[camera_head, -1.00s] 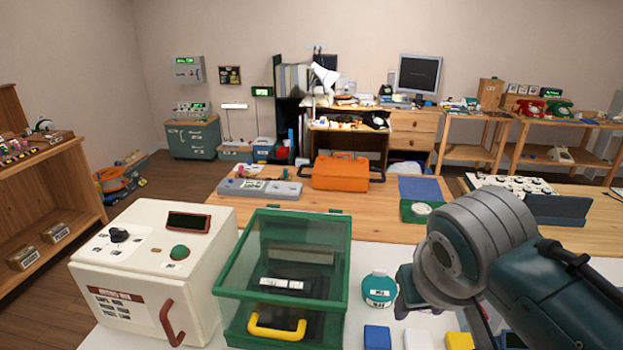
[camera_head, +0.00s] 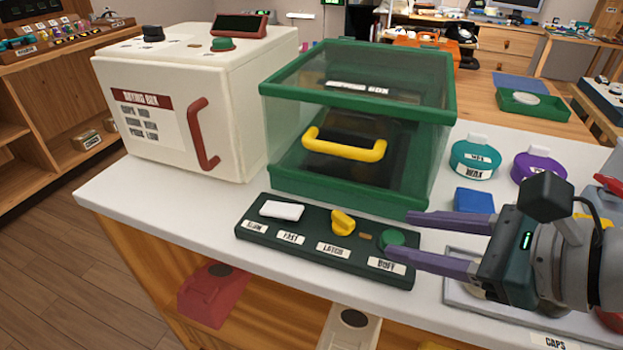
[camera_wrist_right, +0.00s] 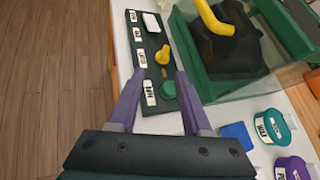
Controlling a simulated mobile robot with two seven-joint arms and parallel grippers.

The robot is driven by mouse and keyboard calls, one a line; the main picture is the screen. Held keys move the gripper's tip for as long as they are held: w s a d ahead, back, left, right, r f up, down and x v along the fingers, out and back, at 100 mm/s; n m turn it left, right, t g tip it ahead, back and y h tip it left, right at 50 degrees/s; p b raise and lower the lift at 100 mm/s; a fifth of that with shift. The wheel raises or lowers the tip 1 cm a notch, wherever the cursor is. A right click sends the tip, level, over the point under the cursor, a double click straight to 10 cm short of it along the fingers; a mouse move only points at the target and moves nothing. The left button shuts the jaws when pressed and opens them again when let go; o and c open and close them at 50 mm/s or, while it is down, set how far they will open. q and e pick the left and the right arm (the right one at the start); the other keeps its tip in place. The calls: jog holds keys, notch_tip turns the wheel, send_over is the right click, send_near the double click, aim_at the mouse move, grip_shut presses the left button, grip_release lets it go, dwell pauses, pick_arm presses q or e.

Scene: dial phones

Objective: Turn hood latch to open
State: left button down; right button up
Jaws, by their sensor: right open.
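The hood is a clear box with a green frame (camera_head: 357,140) and a yellow handle (camera_head: 345,146); it is down. In front of it lies a dark control panel (camera_head: 290,245) with labels. The yellow latch knob (camera_head: 343,222) stands on the panel above a label that seems to read LATCH; it also shows in the right wrist view (camera_wrist_right: 163,54). My right gripper (camera_head: 400,238) is open and empty. Its purple fingertips reach the panel's right end, on either side of the green button (camera_head: 393,237), short of the yellow knob. My left gripper is not in view.
A white rocker switch (camera_head: 282,210) is at the panel's left. A cream cabinet (camera_head: 190,100) stands left of the hood. Teal (camera_head: 475,160) and purple (camera_head: 538,167) jars and a blue block (camera_head: 473,200) stand at right. The white tabletop (camera_head: 190,200) is bare left of the panel.

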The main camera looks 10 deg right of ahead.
aim_at(349, 220)
notch_tip(349, 220, down, 2)
jog(key=shift+w+d+f+m+t+b, duration=0.15)
jog(key=shift+m+t+b, duration=0.25)
jog(key=shift+m+b, duration=0.45)
jog(key=shift+w+d+m+t, duration=0.1)
jog(key=shift+w+m+t, duration=0.2)
jog(key=shift+m, duration=0.75)
jog(key=shift+y, duration=0.3)
jog(key=b+x, duration=0.1)
jog(key=x, duration=0.3)
jog(key=b+x, duration=0.2)
jog(key=x, duration=0.3)
jog(key=shift+w, duration=0.3)
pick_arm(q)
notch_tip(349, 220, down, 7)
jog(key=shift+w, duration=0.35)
pick_arm(e)
jog(key=shift+c, duration=0.3)
grip_shut()
